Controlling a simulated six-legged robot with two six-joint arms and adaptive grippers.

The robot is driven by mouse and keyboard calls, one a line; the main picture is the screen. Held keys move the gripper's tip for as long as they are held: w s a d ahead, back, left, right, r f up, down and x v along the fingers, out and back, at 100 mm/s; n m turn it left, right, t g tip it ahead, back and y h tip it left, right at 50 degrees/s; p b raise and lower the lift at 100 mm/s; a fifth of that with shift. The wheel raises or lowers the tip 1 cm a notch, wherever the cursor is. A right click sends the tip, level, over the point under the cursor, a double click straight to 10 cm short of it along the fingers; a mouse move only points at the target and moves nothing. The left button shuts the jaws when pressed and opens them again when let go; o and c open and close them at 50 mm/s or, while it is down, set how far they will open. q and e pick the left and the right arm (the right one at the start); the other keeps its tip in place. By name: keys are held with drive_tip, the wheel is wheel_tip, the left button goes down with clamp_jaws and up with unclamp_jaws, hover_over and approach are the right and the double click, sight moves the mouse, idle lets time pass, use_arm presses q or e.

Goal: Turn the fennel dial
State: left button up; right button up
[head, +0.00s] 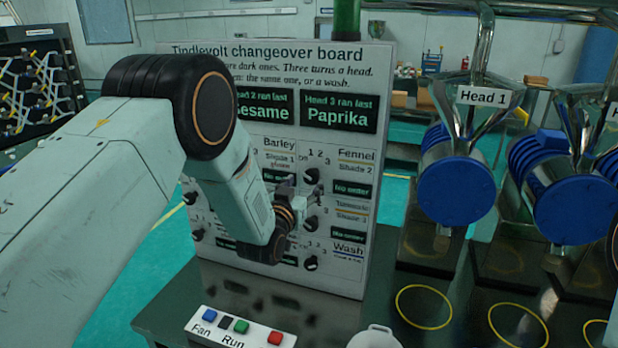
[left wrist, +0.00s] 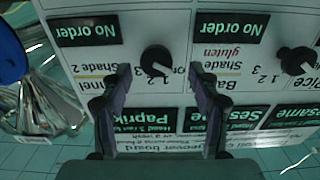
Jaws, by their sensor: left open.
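The fennel dial (head: 312,176) is a small black knob on the white changeover board (head: 380,110), left of the Fennel label. In the left wrist view, upside down, the dial (left wrist: 155,60) sits between the Fennel and Barley labels, with numbers beside it. My left gripper (head: 287,190) is in front of the board, just left of and below the dial. In the left wrist view its open fingers (left wrist: 161,74) stand on either side of the dial, with gaps on both sides. I cannot tell how far the fingertips are from the board. My right gripper is not in view.
Other dials, one (head: 311,263) beside the Wash label, sit on the board. A button panel (head: 240,332) with coloured buttons lies on the dark table before it. Metal sieve heads with blue drums (head: 457,190) stand to the right. Yellow rings (head: 424,306) mark the table there.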

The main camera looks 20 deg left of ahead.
sight(311, 179)
use_arm(q)
drive_tip(key=shift+w+d, duration=0.25)
drive_tip(key=shift+w, duration=0.85)
drive_tip(key=shift+w+d, duration=0.15)
drive_tip(key=shift+w, duration=0.35)
drive_tip(key=shift+a, duration=0.25)
drive_tip(key=shift+w+d, duration=0.1)
drive_tip(key=shift+d, duration=0.1)
drive_tip(key=c, duration=0.4)
drive_tip(key=shift+a, duration=0.15)
drive_tip(key=c, duration=0.5)
drive_tip(key=shift+c, duration=1.3)
